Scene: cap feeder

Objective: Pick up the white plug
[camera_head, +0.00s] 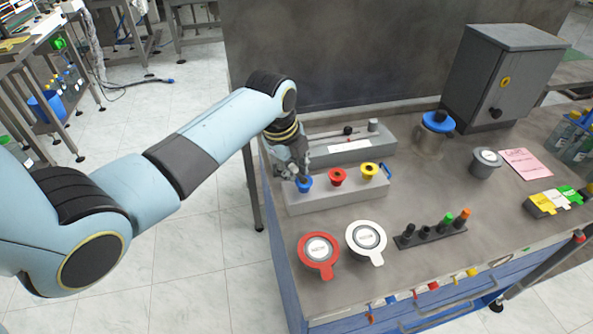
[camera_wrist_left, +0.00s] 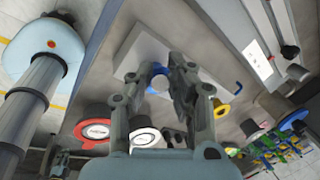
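A round white plug with a tab (camera_head: 365,238) lies on the bench, right of a similar red one (camera_head: 318,253); it also shows in the left wrist view (camera_wrist_left: 146,138). Whether this is the task's plug I cannot tell, as several light round pieces are in view. My left gripper (camera_head: 297,173) points down over the left end of a grey block (camera_head: 340,201), at the blue plug (camera_head: 304,186). In the left wrist view the fingers (camera_wrist_left: 158,78) stand apart with the blue plug between them; contact is unclear.
Red (camera_head: 337,176) and yellow (camera_head: 369,171) plugs stand close right of the left gripper in the block. A grey fixture (camera_head: 350,149) is behind. A rack of small pegs (camera_head: 430,234), a blue-lidded jar (camera_head: 438,122) and a cabinet (camera_head: 500,75) stand farther right.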

